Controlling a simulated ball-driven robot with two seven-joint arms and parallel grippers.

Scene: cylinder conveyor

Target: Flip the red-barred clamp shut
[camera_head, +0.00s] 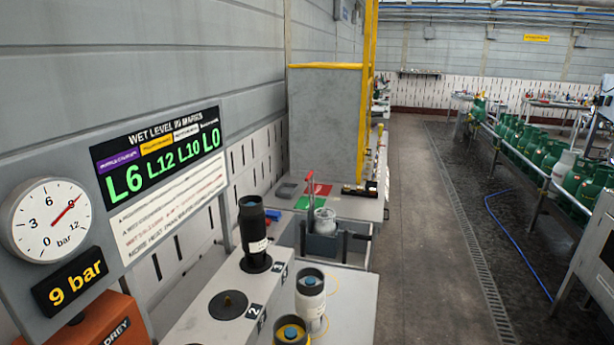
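The clamp's red bar (310,182) stands upright over a grey clamp body (322,243) on the grey bench beyond the numbered block. A pale, clear-looking jar (325,221) sits in the clamp body, beside the bar. The raised bar looks like the clamp is open; its hinge is too small to make out. Neither of my grippers is in view.
Black-and-white canisters (255,234) stand at a white block (223,268) numbered 2, in front of the clamp. A red and green pad (314,196) lies behind it. A 9 bar gauge (47,219) and level board (160,170) stand left.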

